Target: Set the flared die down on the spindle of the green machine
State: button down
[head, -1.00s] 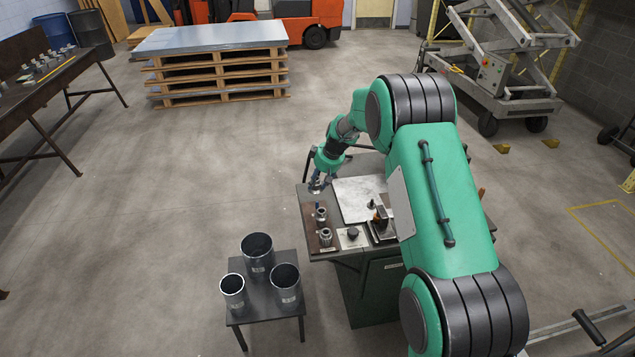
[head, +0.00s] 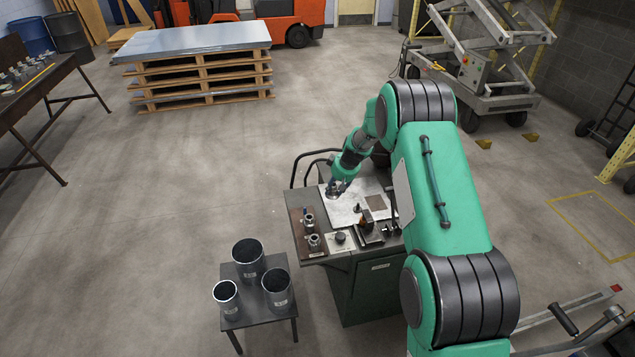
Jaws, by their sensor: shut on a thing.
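The green machine (head: 372,290) stands right of centre, with a pale metal plate (head: 340,214) on its top. A small dark upright post (head: 357,208), which looks like the spindle, rises from the plate. My gripper (head: 336,190) points down over the far left part of the plate, to the left of and beyond the post. It is shut on a small grey metal piece (head: 333,196), which looks like the flared die. The piece is apart from the post. Its shape is too small to make out, and I cannot tell its exact height above the plate.
A brown board (head: 297,228) at the machine's left edge carries two grey metal dies (head: 309,220) (head: 314,242). A dark knob (head: 340,237) and a block-like fitting (head: 367,218) stand near the front. A low table (head: 258,312) with three metal cylinders is at front left.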

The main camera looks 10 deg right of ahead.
jog(key=m+p, duration=0.2)
jog(key=p, duration=0.2)
send_over(359, 207)
jog(key=shift+d+f+h, duration=0.15)
jog(key=shift+f+h, duration=0.25)
jog(key=shift+w+f, duration=0.1)
jog(key=shift+f+b, duration=0.3)
jog(key=shift+f, duration=1)
jog(key=shift+f+b, duration=2)
jog(key=shift+b, duration=0.05)
jog(key=shift+f+b, duration=0.3)
jog(key=shift+b, duration=0.1)
jog(key=c, duration=1.1)
grip_release()
jog(key=shift+o, duration=0.3)
jog(key=shift+f, duration=0.1)
